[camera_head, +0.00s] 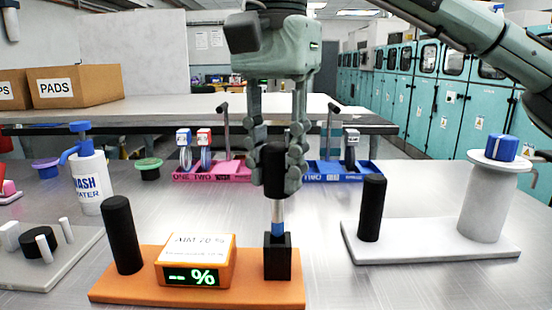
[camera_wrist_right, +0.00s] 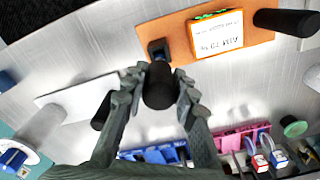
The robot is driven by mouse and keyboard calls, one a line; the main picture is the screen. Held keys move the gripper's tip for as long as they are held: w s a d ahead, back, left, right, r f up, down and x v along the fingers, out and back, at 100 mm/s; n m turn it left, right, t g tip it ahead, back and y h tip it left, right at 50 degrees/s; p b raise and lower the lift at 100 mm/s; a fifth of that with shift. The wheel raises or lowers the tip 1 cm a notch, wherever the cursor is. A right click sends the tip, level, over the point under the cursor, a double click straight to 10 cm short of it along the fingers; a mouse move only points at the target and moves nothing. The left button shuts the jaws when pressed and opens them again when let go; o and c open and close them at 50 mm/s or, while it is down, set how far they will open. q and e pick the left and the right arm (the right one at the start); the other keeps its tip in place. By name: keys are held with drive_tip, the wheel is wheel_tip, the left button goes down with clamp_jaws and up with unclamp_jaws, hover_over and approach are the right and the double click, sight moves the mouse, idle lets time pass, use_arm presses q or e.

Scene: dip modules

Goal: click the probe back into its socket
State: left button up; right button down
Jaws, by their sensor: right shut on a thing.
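The probe (camera_head: 277,222) has a black handle, a blue band and a pale metal shaft, and stands upright. My right gripper (camera_head: 279,180) is shut on its black handle, which also shows between the fingers in the right wrist view (camera_wrist_right: 158,88). The socket (camera_head: 277,258) is a black block on the right end of the orange base (camera_head: 130,288). The shaft's lower end meets the socket's top; I cannot tell how deep it sits. In the right wrist view the socket (camera_wrist_right: 155,45) is partly hidden behind the handle. My left gripper is not in view.
An orange meter (camera_head: 197,262) with a "-- %" display and a black post (camera_head: 122,235) share the base. A white stand (camera_head: 430,252) with a black post is at right. Pink (camera_head: 205,175) and blue (camera_head: 345,175) racks stand behind. A wash bottle (camera_head: 88,180) is at left.

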sight(276, 195)
drive_tip(key=shift+f+b, duration=0.35)
drive_tip(key=shift+f, duration=0.55)
idle(1.4)
drive_tip(key=shift+f+b, duration=1.35)
drive_tip(key=shift+f, duration=0.85)
idle(0.9)
drive_tip(key=c, duration=1.1)
unclamp_jaws()
drive_tip(key=shift+o, duration=0.2)
drive_tip(key=o, duration=0.5)
drive_tip(key=shift+r, duration=0.1)
